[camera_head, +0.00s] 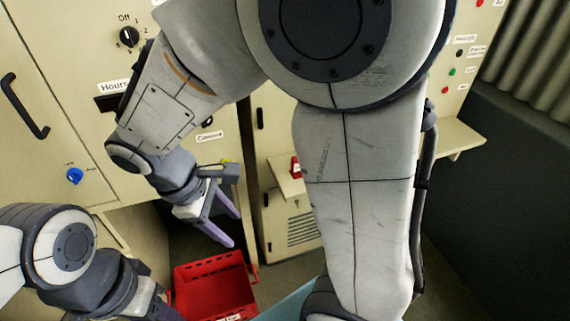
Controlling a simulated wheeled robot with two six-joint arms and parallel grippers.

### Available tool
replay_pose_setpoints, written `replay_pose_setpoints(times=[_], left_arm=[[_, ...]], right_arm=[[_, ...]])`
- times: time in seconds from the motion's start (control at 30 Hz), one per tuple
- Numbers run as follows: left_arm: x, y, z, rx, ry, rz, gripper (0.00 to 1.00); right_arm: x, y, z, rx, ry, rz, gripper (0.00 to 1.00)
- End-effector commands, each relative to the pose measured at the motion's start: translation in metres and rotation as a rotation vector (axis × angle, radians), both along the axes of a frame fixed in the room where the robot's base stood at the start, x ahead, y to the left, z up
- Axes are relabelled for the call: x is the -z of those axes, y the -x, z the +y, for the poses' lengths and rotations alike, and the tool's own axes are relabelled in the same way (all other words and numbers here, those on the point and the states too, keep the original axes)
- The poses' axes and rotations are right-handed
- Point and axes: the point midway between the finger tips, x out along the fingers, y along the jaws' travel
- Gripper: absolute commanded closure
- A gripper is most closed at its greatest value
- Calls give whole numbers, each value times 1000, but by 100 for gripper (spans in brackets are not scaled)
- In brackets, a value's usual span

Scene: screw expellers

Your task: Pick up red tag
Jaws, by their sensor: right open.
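A small red item with a white patch, probably the red tag (295,167), is on a small cream ledge beside my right arm. It is too small to make out fully. My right gripper (233,230) is open and empty, with its two purple fingers pointing down and to the right. It is left of the red item and clearly apart from it in the picture, above the red crate. My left gripper (158,306) is at the lower left and cut off by the bottom edge, so its jaws are not clear.
A red crate (213,287) stands below my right gripper. Cream cabinets (60,120) with a black handle, a black knob (129,37) and a blue knob (74,176) line the left. A cream shelf (456,139) juts out at right. My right arm hides much of the middle.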

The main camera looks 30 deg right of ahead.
Motion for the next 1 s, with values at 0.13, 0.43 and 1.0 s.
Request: replay_pose_setpoints(times=[0.13,0.43,1.0], left_arm=[[32,0,0,0,0,0,50],[69,0,0,0,0,0,50],[70,0,0,0,0,0,50]], right_arm=[[43,-73,-60,-117,288,146,43],[103,-177,-176,-271,764,473,43],[126,-195,-254,-305,936,612,43]])
